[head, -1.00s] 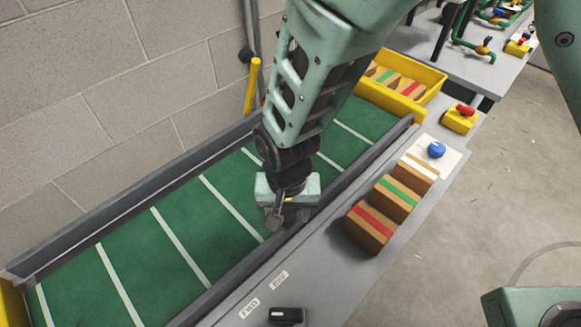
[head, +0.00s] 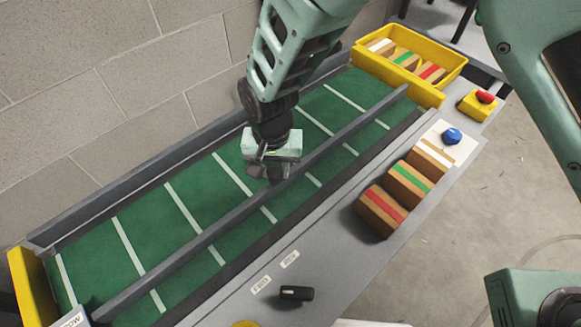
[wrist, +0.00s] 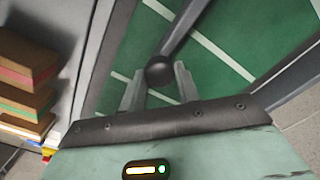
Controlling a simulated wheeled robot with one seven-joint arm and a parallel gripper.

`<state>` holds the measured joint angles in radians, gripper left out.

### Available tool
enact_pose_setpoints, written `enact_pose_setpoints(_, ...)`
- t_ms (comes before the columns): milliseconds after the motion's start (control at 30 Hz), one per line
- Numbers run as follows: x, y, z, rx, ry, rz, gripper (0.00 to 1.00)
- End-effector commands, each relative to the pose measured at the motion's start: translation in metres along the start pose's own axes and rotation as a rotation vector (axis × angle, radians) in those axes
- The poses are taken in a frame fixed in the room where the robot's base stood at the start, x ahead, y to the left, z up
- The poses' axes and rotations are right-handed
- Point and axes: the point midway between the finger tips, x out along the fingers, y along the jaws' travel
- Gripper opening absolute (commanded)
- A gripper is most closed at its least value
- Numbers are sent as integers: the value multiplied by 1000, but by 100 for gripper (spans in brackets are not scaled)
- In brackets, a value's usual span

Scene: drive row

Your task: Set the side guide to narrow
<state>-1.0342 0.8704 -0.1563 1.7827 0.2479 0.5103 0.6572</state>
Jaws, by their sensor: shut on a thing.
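The side guide (head: 225,226) is a long grey rail lying lengthwise over the green belt (head: 180,222). It stands about mid-belt, with green belt showing on both sides of it. My gripper (head: 268,168) is over the belt, at the guide. In the wrist view my gripper (wrist: 159,88) has its two fingers closed around a black round knob (wrist: 160,70) at the guide's bar (wrist: 185,30). The arm and wrist hide part of the guide in the head view. A white label (head: 73,319) at the guide's near end is only partly in view.
Three striped boxes (head: 380,211) stand on the grey ledge at the right. Near them are a blue knob (head: 452,136) and a red button on a yellow base (head: 480,104). A black switch (head: 296,293) sits at the front. A yellow bin (head: 440,82) holds boxes at the far end.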

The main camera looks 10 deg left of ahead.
Motion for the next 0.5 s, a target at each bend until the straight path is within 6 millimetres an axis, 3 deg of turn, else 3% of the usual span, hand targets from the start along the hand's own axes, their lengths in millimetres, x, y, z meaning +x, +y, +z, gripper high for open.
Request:
enact_pose_setpoints(100,-1,-12,-12,2,6,-6,0)
enact_pose_setpoints(467,-2,-16,-17,2,11,-10,0)
enact_pose_setpoints(500,-2,-17,-17,2,12,-10,34)
